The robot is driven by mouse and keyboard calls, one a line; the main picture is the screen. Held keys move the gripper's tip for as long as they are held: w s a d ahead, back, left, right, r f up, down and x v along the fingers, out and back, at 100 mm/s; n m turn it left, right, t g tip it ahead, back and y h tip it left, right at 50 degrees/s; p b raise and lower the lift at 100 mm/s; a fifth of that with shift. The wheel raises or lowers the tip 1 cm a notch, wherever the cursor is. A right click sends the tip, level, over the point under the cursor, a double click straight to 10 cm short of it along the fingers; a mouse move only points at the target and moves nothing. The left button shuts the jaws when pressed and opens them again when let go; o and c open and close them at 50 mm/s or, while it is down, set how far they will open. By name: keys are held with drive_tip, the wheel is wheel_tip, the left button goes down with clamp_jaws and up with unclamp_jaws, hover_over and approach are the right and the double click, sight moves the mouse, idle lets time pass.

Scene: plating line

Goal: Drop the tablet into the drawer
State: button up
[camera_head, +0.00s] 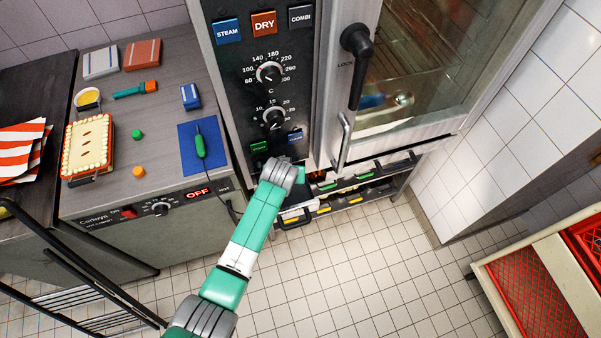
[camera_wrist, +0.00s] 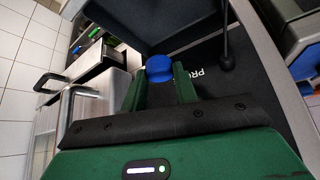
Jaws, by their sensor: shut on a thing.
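My gripper (camera_wrist: 159,85) is shut on a round blue tablet (camera_wrist: 159,66), held between the tips of its two green fingers in the wrist view. In the head view my gripper (camera_head: 296,174) is low in front of the oven's control panel, and the tablet cannot be made out there. A small dark open drawer (camera_head: 293,189) appears just below it, partly hidden by the arm. In the wrist view a dark grey panel stands beyond the fingertips; I cannot tell for sure whether it is the drawer's wall. The tablet is not seen resting on anything.
The oven door (camera_head: 410,128) with its black handle (camera_head: 357,62) is right of the controls. A low rack (camera_head: 345,206) with labelled containers stands beneath. A counter (camera_head: 150,170) with a cake, probe and blocks is left. A black cable (camera_wrist: 226,45) hangs close to the gripper.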

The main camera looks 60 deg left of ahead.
wheel_tip(320, 180, down, 6)
drive_tip(key=b, duration=0.5)
drive_tip(key=shift+f+b, duration=0.1)
drive_tip(key=shift+b, duration=0.2)
drive_tip(key=o, duration=1)
drive_tip(key=p+v, duration=0.2)
drive_tip(key=v, duration=0.6)
drive_tip(key=shift+w, duration=0.1)
